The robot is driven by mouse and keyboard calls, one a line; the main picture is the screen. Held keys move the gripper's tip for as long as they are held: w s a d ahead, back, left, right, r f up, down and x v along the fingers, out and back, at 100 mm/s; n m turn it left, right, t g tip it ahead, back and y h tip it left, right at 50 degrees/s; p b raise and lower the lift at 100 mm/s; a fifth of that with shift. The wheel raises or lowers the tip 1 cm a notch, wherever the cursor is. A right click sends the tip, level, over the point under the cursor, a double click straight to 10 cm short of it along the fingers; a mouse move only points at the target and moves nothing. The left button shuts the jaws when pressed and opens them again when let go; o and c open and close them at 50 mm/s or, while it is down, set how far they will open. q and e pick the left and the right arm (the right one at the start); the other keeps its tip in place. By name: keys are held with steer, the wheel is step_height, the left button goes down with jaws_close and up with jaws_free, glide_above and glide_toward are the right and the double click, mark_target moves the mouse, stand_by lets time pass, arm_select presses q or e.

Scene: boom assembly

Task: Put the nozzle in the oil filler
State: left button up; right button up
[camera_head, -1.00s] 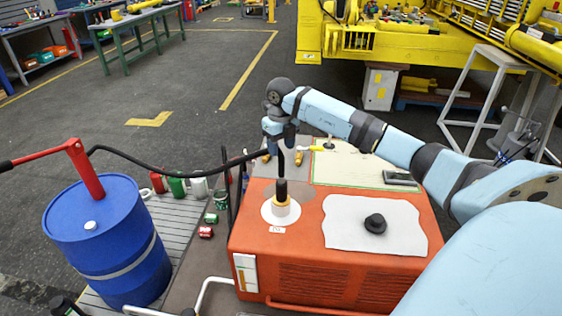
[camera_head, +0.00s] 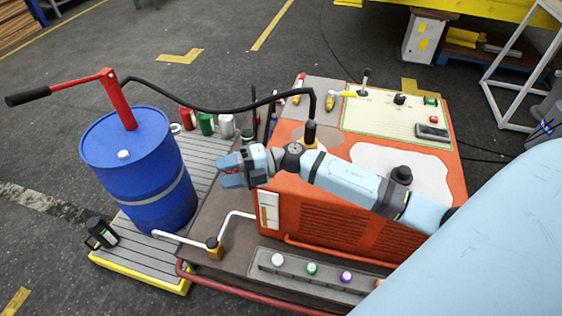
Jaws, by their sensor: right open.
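The nozzle (camera_head: 310,131) is the dark piece at the end of the black hose (camera_head: 220,110). It stands upright at the oil filler (camera_head: 311,142) on top of the orange machine (camera_head: 349,237); the filler is partly hidden behind my right arm, and how deep the nozzle sits I cannot tell. My right gripper (camera_head: 226,172) is open and empty, apart from the nozzle, to the left of the machine's top and pointing left. A dark round cap (camera_head: 402,175) rests on a white cloth (camera_head: 375,158) on the machine. My left gripper is out of view.
A blue drum (camera_head: 135,165) with a red hand pump (camera_head: 114,95) stands left on a grey slatted pallet. Red, green and white cans (camera_head: 206,123) stand behind it. A row of coloured caps (camera_head: 311,268) lines the front ledge.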

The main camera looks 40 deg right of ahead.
steer(key=s+f+m+t+h, duration=0.5)
steer(key=s+f+m+h, duration=0.8)
steer(key=m, duration=1.5)
steer(key=s+f, duration=0.6)
steer(key=s, duration=0.1)
steer(key=shift+d+h, duration=0.3)
steer(key=shift+h, duration=0.1)
steer(key=shift+w, duration=0.1)
step_height(320, 180, up, 10)
steer(key=p, duration=1)
steer(key=shift+s+d+f+p, duration=0.2)
steer(key=shift+d+f+p, duration=0.1)
steer(key=shift+p, duration=0.1)
steer(key=shift+w+r, duration=0.1)
steer(key=shift+r, duration=0.25)
